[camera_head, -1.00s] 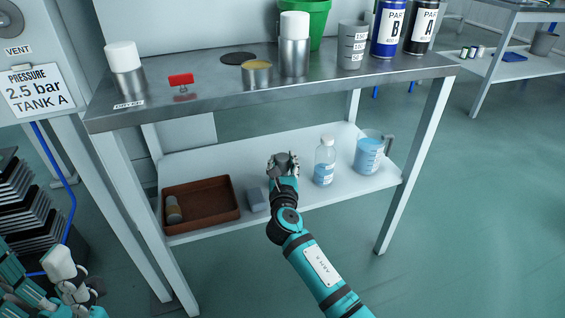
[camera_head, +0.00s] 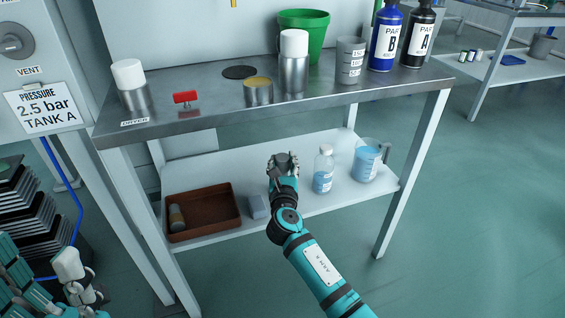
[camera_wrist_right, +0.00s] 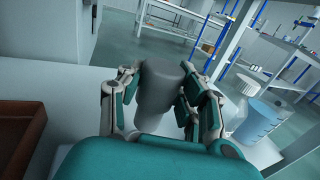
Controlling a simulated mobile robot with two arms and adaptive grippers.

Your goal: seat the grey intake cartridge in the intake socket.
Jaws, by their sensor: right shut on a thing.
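My right gripper (camera_head: 283,163) is shut on a grey cylinder, the grey intake cartridge (camera_wrist_right: 161,88), which appears stepped, with a wider far end. In the wrist view the fingers (camera_wrist_right: 163,95) flank it on both sides. In the head view the cartridge (camera_head: 284,158) is small and partly covered by the fingers, in front of the bench's white lower shelf. My left gripper (camera_head: 76,278) is at the lower left edge, apart from the bench; its finger opening is unclear. I cannot make out the intake socket in either view.
The steel top (camera_head: 205,103) overhangs the shelf, carrying cans and bottles. Open floor (camera_head: 470,210) lies right.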

